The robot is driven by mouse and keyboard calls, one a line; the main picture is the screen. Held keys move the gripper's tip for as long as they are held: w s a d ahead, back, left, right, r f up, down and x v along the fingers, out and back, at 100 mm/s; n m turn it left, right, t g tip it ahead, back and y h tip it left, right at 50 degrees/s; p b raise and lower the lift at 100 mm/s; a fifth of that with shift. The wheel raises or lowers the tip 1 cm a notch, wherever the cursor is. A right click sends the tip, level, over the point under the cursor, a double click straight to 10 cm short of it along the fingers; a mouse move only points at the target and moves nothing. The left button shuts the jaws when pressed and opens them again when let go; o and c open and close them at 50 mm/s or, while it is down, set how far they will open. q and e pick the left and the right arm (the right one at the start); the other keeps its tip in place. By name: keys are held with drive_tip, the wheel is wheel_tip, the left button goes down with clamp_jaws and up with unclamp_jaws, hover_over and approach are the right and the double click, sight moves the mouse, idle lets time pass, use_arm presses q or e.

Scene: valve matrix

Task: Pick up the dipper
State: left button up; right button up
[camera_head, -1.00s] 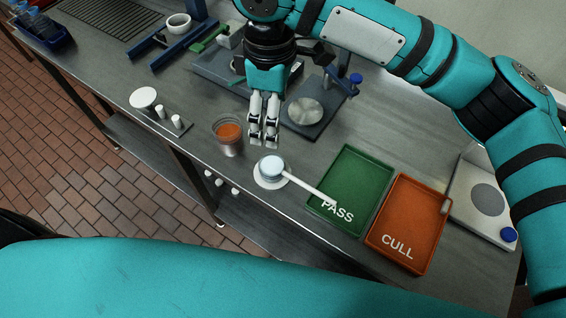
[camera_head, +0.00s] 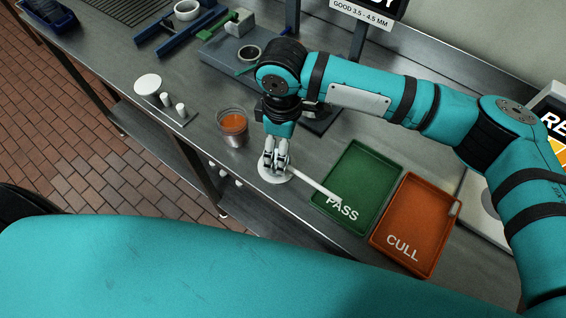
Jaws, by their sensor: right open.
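The dipper (camera_head: 316,187) is white with a long straight handle. It lies with its head end over a round white rest (camera_head: 264,179), and its handle runs down to the right over the edge of the green PASS tray. My right gripper (camera_head: 274,168) is open, pointing down at the head end of the dipper. Its fingers hide most of the head, and whether they touch it cannot be told. My left gripper is not in view.
A clear cup of orange contents (camera_head: 232,127) stands just left of my right gripper. The green PASS tray (camera_head: 352,190) and orange CULL tray (camera_head: 416,220) lie to the right. A small stand with white pegs (camera_head: 168,104) is further left.

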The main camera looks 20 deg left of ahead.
sight(274, 179)
drive_tip(key=shift+s+f, duration=0.2)
drive_tip(key=shift+f, duration=0.25)
drive_tip(key=f+p, duration=0.1)
drive_tip(key=f, duration=0.2)
drive_tip(key=shift+s+a+f+p, duration=0.1)
drive_tip(key=shift+a+f+p, duration=0.1)
drive_tip(key=shift+f+p, duration=0.15)
drive_tip(key=shift+f, duration=0.5)
drive_tip(key=c, duration=1.3)
